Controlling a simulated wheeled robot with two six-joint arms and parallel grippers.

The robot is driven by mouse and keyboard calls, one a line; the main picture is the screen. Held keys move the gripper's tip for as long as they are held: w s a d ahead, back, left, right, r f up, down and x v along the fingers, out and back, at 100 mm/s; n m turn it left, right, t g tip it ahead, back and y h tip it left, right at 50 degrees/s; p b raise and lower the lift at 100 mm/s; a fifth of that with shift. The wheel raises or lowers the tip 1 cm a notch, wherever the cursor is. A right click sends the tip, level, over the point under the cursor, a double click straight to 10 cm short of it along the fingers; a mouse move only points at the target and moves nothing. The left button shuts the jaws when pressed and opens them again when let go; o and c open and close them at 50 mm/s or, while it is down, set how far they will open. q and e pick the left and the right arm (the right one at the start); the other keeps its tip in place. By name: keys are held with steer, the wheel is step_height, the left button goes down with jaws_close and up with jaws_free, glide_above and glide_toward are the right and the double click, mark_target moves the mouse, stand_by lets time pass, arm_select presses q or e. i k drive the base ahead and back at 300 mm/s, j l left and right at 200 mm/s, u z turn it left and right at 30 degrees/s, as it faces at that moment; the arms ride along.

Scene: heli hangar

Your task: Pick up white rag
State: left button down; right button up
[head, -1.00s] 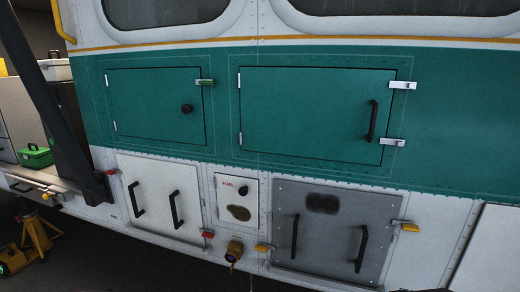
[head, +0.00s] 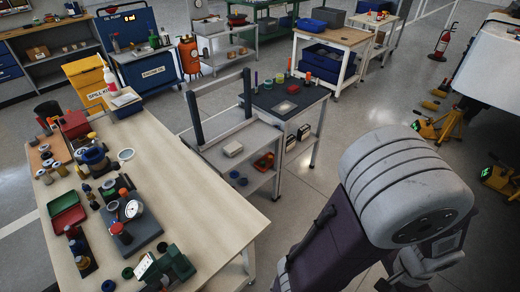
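I cannot pick out a white rag for sure. A flat pale square (head: 286,107) lies on the dark-topped cart in the middle of the head view; it may be cloth, but it is too small to tell. Neither of my grippers can be made out in the head view.
A long pale workbench (head: 190,172) crowded with tools and parts fills the left. A grey shelf cart (head: 240,140) stands right of it. A large white ribbed drum (head: 400,180) on a dark body blocks the lower right. Open floor (head: 350,115) lies beyond.

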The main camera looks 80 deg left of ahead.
mark_target(235, 148)
steer(key=u, duration=3.1)
steer(key=z, duration=4.35)
steer(key=u, duration=4.35)
steer(key=i+l+u, duration=0.15)
steer(key=l+u, duration=0.15)
steer(key=l, duration=0.25)
steer(key=i+l+u, duration=0.1)
steer(key=l, duration=0.2)
steer(key=i+j, duration=0.05)
